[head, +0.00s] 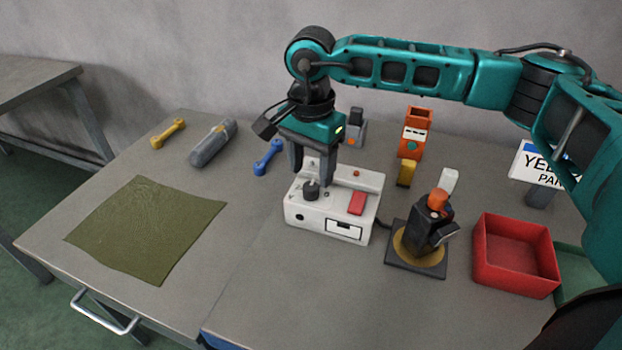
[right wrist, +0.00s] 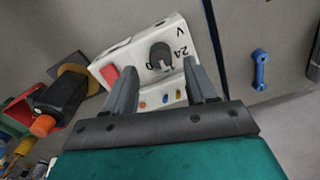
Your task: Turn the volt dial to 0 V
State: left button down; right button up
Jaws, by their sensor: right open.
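The white power box (head: 325,222) stands on the table and carries a dark round volt dial (head: 311,191) on its top. In the right wrist view the dial (right wrist: 161,55) shows with the marks "24" and "V" beside it and a partly hidden "0". I cannot tell surely which mark the dial points at. My right gripper (head: 311,172) is open above the back of the box, its fingers pointing down and empty. In the right wrist view its fingertips (right wrist: 161,70) lie on either side of the dial, apart from it. My left gripper is not in view.
A red button (head: 357,203) sits on the box, right of the dial. A dark tool on a stand (head: 429,230) and a red bin (head: 515,254) stand to the right. A blue wrench (head: 268,158), grey cylinder (head: 213,144) and green cloth (head: 147,229) lie left. The front table is clear.

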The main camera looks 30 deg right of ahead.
aim_at(311, 185)
jog(key=shift+f, duration=2)
jog(key=shift+c, duration=0.3)
jog(key=shift+c, duration=0.9)
grip_shut()
